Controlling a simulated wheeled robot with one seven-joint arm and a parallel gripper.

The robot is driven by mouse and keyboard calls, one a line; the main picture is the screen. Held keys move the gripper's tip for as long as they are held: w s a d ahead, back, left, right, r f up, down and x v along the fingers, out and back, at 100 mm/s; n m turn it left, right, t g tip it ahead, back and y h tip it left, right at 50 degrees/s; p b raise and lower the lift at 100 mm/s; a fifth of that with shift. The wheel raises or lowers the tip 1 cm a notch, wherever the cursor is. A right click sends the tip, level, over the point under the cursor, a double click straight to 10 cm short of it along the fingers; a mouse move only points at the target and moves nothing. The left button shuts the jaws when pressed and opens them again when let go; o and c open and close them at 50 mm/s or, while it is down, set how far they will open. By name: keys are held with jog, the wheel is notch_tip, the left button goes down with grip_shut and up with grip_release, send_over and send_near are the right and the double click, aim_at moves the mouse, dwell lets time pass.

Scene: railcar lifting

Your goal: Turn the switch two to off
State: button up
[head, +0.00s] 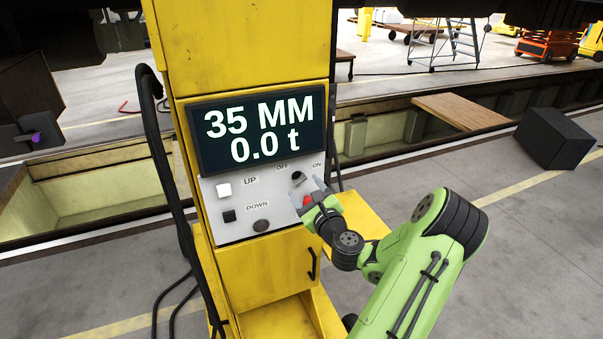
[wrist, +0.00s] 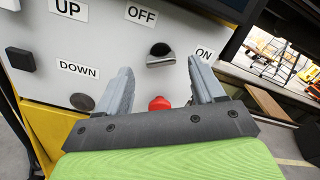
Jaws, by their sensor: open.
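The rotary switch (head: 298,178) is a small black knob on the grey panel of the yellow lifting column, below and between the OFF and ON labels. In the wrist view the switch (wrist: 160,54) lies ahead of my gripper, between the lines of its two fingers. Its exact pointing direction is hard to tell. My gripper (head: 308,188) is close to the panel with its fingers apart and nothing between them. The gripper (wrist: 160,85) also shows in the wrist view, its right fingertip near the ON label (wrist: 204,54). A red button (wrist: 159,103) shows just below the switch.
A white UP button (head: 224,190), a black DOWN button (head: 229,216) and a round dark fitting (head: 261,225) sit left on the panel. The display (head: 258,128) reads 35 MM, 0.0 t. Black cables (head: 160,150) hang on the column's left side.

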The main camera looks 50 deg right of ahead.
aim_at(301, 182)
jog(key=p+x, duration=0.1)
jog(key=x, duration=0.3)
